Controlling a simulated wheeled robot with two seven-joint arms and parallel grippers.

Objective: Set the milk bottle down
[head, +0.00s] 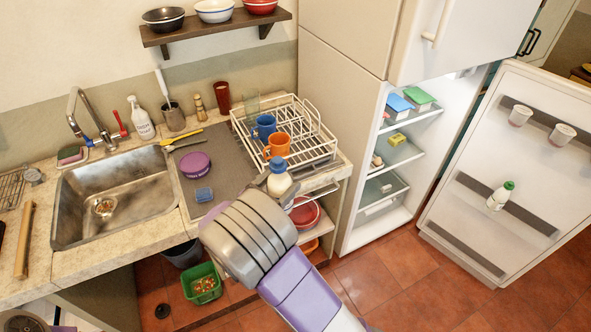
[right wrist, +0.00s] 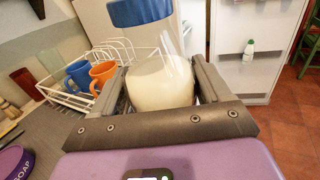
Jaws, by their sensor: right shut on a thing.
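The milk bottle (head: 278,181) has a blue cap and white milk in a clear body. My right gripper (head: 274,187) is shut on it, and the bottle looks upright. In the right wrist view, the bottle (right wrist: 160,82) stands between the two fingers, with its cap cut off by the top edge. In the head view it is at the counter's front edge, just in front of the dish rack (head: 318,157). My forearm and wrist hide its lower part, so I cannot tell whether it touches anything. My left gripper is not in view.
A purple tub (head: 195,165) and blue sponge (head: 203,195) sit on the grey mat (head: 225,160). The sink (head: 112,200) is left. The fridge door (head: 505,180) stands open, right.

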